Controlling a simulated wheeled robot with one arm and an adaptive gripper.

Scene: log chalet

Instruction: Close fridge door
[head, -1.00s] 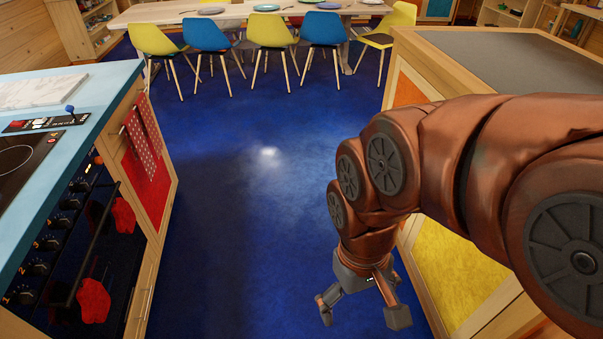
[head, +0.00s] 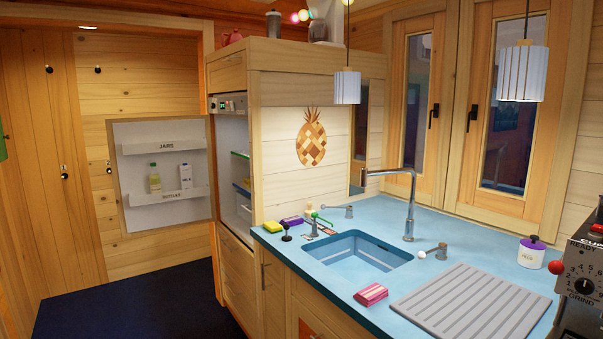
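The fridge door (head: 131,207) stands wide open at the left of the head view. Its white inner side faces me, with shelves marked "JARS" and "BOTTLES" and a few bottles (head: 155,178) on the lower one. The fridge (head: 234,165) is built into a tall wooden cabinet right of the door, and its opening shows only as a narrow strip with a small panel on top. The door's outer side and handle are hidden. My gripper is not in this view, so its state and its distance from the door cannot be seen.
A blue counter (head: 405,270) with a sink (head: 357,250) and drying rack (head: 468,304) runs along the right. Wooden drawers (head: 238,283) sit below the fridge. Dark blue floor (head: 140,303) lies clear in front of the open door. A log wall (head: 152,90) stands behind it.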

